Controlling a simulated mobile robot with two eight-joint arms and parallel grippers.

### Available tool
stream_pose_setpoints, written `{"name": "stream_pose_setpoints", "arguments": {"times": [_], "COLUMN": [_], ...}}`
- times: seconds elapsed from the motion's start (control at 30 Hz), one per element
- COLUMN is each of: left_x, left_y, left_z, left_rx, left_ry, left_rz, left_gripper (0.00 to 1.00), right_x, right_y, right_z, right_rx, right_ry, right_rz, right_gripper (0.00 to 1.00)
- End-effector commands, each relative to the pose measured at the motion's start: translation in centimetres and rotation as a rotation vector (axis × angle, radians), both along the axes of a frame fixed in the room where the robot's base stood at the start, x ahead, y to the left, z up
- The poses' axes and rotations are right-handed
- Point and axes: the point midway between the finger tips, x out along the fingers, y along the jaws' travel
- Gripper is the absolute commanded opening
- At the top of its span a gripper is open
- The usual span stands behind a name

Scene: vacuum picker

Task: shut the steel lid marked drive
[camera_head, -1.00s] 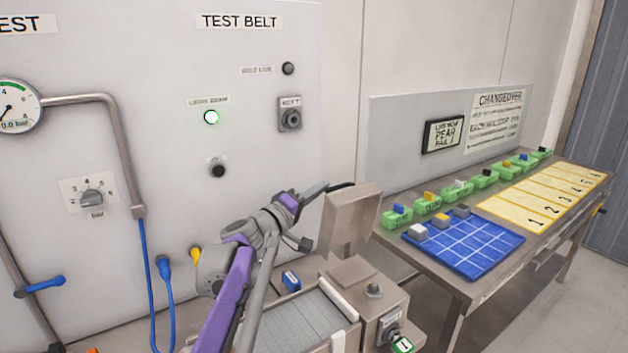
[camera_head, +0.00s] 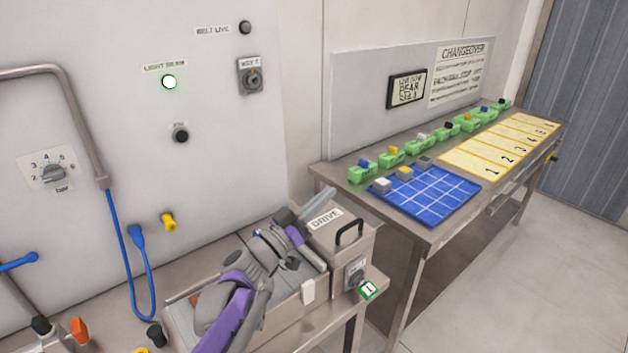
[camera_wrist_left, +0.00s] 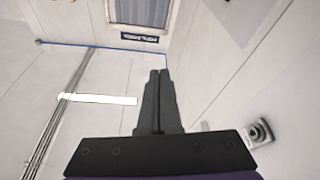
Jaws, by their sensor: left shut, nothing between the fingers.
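My left gripper (camera_head: 318,199) is shut and empty, at the lid's far left edge beside the label. Whether it touches the lid is unclear. The shut fingers also show in the left wrist view (camera_wrist_left: 159,90), with no lid there. My right gripper is not in view.
The changeover table (camera_head: 410,232) stands to the right, with a blue grid mat (camera_head: 440,190) and several green holders. The wall panel rises behind the bench; the floor at right is clear.

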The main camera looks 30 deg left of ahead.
Motion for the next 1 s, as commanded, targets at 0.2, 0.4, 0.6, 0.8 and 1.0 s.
{"name": "stream_pose_setpoints", "arguments": {"times": [0.2,0.4,0.6,0.8,1.0], "left_x": [-0.5,-0.7,-0.8,-0.8,-0.8], "left_y": [-1.3,-1.9,-2.0,-2.0,-2.0], "left_z": [-1.7,-2.6,-2.8,-2.8,-2.8], "left_rx": [0.061,0.059,0.058,0.058,0.058], "left_ry": [-0.025,-0.025,-0.024,-0.024,-0.024], "left_rz": [-0.001,-0.001,-0.001,-0.001,-0.001], "left_gripper": [0.0,0.0,0.0,0.0,0.0], "right_x": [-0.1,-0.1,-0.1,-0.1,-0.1], "right_y": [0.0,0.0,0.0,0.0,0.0], "right_z": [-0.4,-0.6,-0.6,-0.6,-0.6], "right_rx": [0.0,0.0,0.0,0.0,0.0], "right_ry": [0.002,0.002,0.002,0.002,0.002], "right_rz": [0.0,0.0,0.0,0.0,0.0], "right_gripper": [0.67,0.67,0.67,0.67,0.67]}}
